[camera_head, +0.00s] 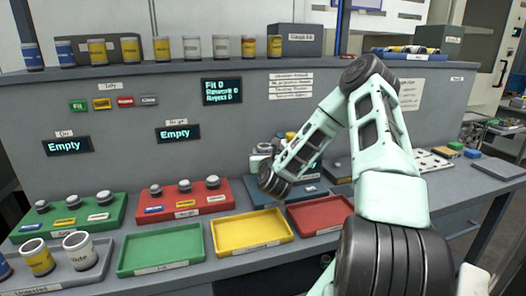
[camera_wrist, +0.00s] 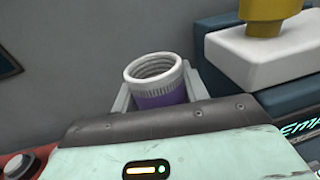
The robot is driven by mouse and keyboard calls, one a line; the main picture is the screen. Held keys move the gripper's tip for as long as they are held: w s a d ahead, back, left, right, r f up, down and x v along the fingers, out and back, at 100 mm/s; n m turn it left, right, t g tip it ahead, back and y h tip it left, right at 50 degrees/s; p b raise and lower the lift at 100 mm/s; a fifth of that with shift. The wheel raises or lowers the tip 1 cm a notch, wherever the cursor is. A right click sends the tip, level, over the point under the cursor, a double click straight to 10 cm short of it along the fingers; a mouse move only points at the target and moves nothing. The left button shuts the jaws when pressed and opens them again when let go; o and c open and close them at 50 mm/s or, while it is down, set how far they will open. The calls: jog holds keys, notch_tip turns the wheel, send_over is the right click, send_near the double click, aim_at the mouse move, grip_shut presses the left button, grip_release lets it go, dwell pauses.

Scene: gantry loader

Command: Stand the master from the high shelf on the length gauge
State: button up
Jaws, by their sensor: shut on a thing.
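The master (camera_wrist: 160,95), a hollow cylinder with a white ribbed rim and a purple band, is upright between the grey fingers of my gripper (camera_wrist: 157,88) in the wrist view. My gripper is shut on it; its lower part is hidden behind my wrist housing. To its right, apart from it, what seems to be the length gauge shows as a dark blue body (camera_wrist: 289,101) with a white block (camera_wrist: 262,50) and a yellow part on top. In the head view my wrist partly hides the blue base (camera_head: 312,188) and the gripper beside it.
Green (camera_head: 160,251), yellow (camera_head: 252,234) and red (camera_head: 318,216) trays line the bench front. The upper shelf (camera_head: 160,68) holds several blue- and yellow-banded cylinders. A red rack (camera_head: 184,203) stands left of my wrist, and a grey back panel rises behind.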

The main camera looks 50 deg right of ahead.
jog(key=shift+f+b, duration=2.65)
jog(key=shift+f, duration=0.85)
jog(key=shift+f, duration=0.1)
jog(key=o, duration=1.3)
